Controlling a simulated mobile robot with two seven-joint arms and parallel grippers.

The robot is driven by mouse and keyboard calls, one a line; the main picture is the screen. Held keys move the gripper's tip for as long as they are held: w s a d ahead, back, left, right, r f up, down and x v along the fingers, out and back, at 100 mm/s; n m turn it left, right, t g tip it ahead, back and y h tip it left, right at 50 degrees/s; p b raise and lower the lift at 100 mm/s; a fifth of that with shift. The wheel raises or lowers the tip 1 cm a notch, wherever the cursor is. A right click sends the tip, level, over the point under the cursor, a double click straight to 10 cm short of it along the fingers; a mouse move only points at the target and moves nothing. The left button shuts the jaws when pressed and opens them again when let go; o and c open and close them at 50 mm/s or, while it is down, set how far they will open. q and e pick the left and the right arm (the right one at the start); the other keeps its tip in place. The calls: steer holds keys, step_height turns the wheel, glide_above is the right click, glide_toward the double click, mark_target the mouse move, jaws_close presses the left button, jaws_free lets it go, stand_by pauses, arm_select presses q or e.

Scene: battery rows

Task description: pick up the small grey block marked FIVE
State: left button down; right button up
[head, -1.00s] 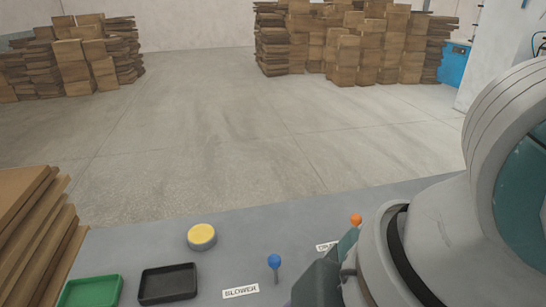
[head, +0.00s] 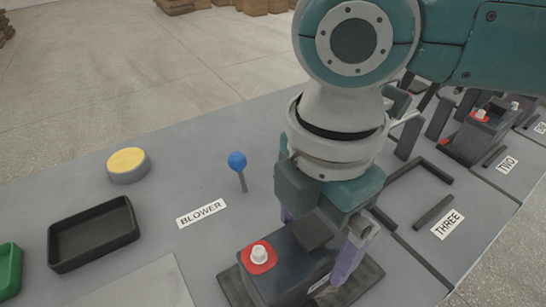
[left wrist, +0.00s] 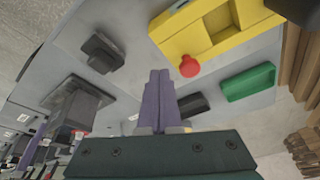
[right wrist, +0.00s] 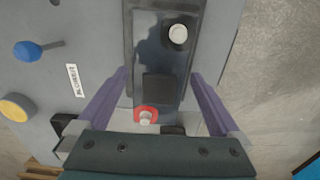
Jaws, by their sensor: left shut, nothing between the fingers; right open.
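No marking FIVE can be read in any view, so I cannot pick out the small grey block by its label. My right gripper (head: 318,245) is open, pointing down over a dark grey battery block (head: 268,279) with a red-ringed white terminal. In the right wrist view its purple fingers stand on either side of this battery (right wrist: 160,60), apart from each other. My left gripper (left wrist: 158,80) shows only in its wrist view, with its purple fingers together and nothing between them. A small dark block (left wrist: 104,52) on a base lies ahead of it to the left, with no readable mark.
THREE (head: 447,224) and TWO (head: 507,163) labels mark slots at right. The left wrist view shows a yellow box (left wrist: 188,40) with a red knob (left wrist: 189,67).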

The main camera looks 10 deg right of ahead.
step_height(320, 180, down, 5)
steer(key=shift+a+b, duration=0.1)
steer(key=shift+b, duration=0.35)
jaws_close()
steer(key=shift+a+r, duration=0.1)
steer(key=shift+r, duration=0.05)
stand_by(0.6)
